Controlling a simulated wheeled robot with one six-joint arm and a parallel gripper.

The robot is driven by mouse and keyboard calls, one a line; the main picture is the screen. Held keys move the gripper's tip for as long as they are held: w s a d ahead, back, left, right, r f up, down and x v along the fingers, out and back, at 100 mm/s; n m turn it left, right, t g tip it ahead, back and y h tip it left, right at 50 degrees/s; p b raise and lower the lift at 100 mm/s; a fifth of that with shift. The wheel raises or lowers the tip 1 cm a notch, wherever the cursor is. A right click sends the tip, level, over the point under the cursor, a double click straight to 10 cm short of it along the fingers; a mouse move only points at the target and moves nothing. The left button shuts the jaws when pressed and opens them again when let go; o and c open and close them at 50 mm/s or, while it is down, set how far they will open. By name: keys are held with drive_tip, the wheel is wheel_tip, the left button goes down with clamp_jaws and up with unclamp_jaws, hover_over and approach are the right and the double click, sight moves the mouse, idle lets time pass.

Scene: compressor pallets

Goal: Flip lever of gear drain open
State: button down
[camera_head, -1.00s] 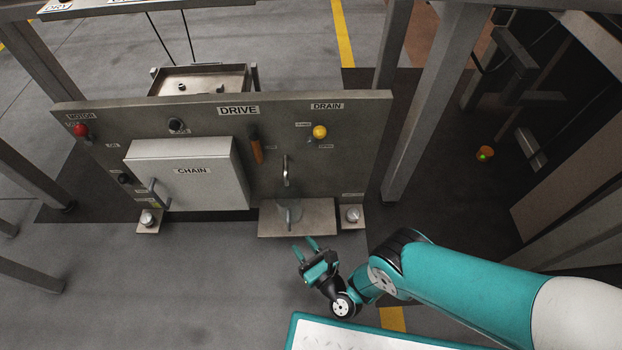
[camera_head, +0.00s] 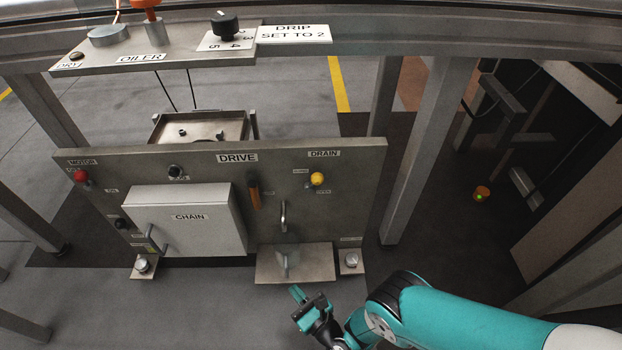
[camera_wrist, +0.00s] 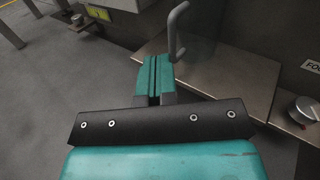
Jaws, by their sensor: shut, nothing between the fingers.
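The drain lever with a yellow knob (camera_head: 317,179) stands at the upper right of the grey drive panel (camera_head: 350,215), under the DRAIN label (camera_head: 323,154). Small labels sit on either side of it, too small to read surely. My gripper (camera_head: 297,294) is low in front of the panel, below the metal shelf and well apart from the lever. In the wrist view its teal fingers (camera_wrist: 154,76) are together with nothing between them. The lever does not show in the wrist view.
A CHAIN box (camera_head: 190,235) and an orange handle (camera_head: 254,196) are to the left. A grey post (camera_head: 418,130) stands at right.

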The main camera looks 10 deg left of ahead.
drive_tip(key=w+a+r+n+g+h+p, duration=0.3)
drive_tip(key=a+r+n+g, duration=0.5)
drive_tip(key=a+n, duration=0.7)
drive_tip(key=w+d+r+n+h+p, duration=0.2)
drive_tip(key=d+r+n+h, duration=0.2)
drive_tip(key=r, duration=0.6)
drive_tip(key=w+d+r+n+t+h+p, duration=0.1)
drive_tip(key=w+d+r+n+h+p, duration=0.1)
drive_tip(key=r, duration=0.8)
drive_tip(key=w+d+r+n+t+h+p, duration=0.1)
drive_tip(key=w+d+r+n+h+p, duration=0.2)
drive_tip(key=d+r+n+h, duration=0.3)
wheel_tip(320, 180, up, 5)
drive_tip(key=shift+d+f+n+h, duration=0.1)
drive_tip(key=shift+d+n+h, duration=0.35)
drive_tip(key=shift+n, duration=0.45)
drive_tip(key=shift+w, duration=0.1)
drive_tip(key=b, duration=0.2)
hover_over(313, 184)
drive_tip(key=s+a, duration=0.1)
drive_tip(key=s, duration=0.1)
wheel_tip(313, 184, down, 9)
drive_tip(key=shift+a, duration=0.15)
